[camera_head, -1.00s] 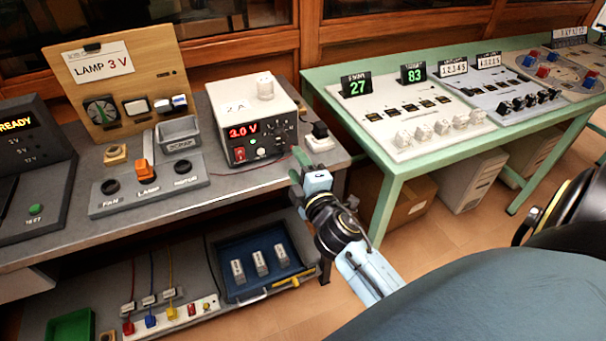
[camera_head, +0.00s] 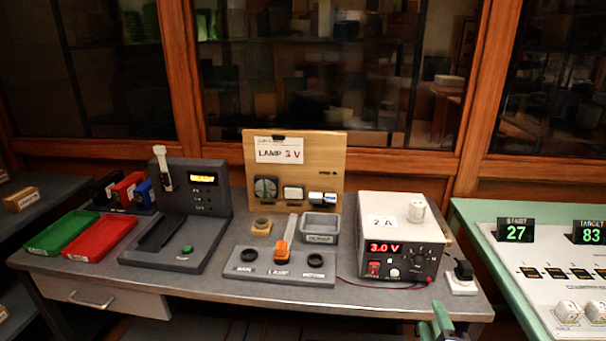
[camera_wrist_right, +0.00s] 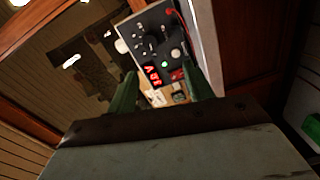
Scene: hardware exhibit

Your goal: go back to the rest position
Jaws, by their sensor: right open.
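My right gripper (camera_head: 436,322) shows at the bottom of the head view, in front of the grey bench's front edge and below the power supply (camera_head: 400,240). In the right wrist view its two green fingers (camera_wrist_right: 163,92) stand apart with nothing held between them. The power supply with its red 3.0 V display (camera_wrist_right: 153,75) lies beyond the fingertips in that view, apart from them. My left gripper is in neither view.
The grey bench (camera_head: 215,287) carries a lamp panel (camera_head: 295,205), a switch board (camera_head: 280,268), a battery tester (camera_head: 185,240), a red tray (camera_head: 100,237) and a green tray (camera_head: 62,233). A green table (camera_head: 480,215) stands right. Wood-framed glass cabinets stand behind.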

